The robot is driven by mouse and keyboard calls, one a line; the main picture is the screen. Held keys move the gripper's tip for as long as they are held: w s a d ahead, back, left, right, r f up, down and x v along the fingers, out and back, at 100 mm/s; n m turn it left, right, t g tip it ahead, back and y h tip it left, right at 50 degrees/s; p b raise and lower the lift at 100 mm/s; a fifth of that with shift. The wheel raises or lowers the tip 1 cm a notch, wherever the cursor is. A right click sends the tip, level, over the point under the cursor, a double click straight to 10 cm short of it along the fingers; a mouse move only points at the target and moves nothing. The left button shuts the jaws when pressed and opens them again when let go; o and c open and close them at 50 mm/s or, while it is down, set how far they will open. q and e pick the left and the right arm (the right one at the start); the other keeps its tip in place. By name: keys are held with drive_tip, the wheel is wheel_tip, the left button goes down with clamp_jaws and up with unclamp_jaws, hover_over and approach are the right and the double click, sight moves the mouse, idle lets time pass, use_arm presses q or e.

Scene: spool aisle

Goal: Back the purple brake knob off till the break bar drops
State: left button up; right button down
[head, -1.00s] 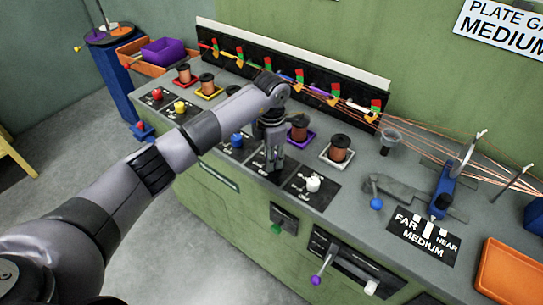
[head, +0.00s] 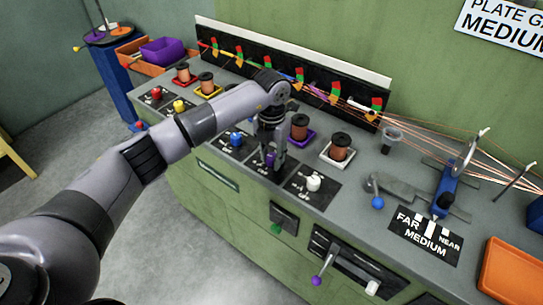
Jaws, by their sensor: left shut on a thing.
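My left gripper (head: 270,163) reaches down from above onto a black plate in the row of brake knobs on the bench. It is shut on the purple brake knob (head: 271,157), which shows between its fingers and is partly hidden by them. The purple-marked break bar (head: 299,78) stands in the row on the black back rail, beside a red and green flag. I cannot tell whether it is raised or dropped. The copper spool in the purple tray (head: 299,127) stands behind the gripper. My right gripper is not in view.
Other knobs flank it: blue (head: 236,139), white (head: 313,183), yellow (head: 179,106) and red (head: 156,93). A copper spool in a white tray (head: 340,149) stands to the right. Wires run right past a clear cup (head: 391,139). A purple-knobbed lever (head: 316,280) projects from the bench front.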

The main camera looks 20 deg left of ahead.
sight(272, 157)
use_arm(q)
drive_tip(key=n, duration=0.5)
drive_tip(key=shift+n, duration=0.3)
idle(0.4)
drive_tip(key=o, duration=1.2)
wheel_tip(272, 157, up, 12)
drive_tip(key=shift+r, duration=0.1)
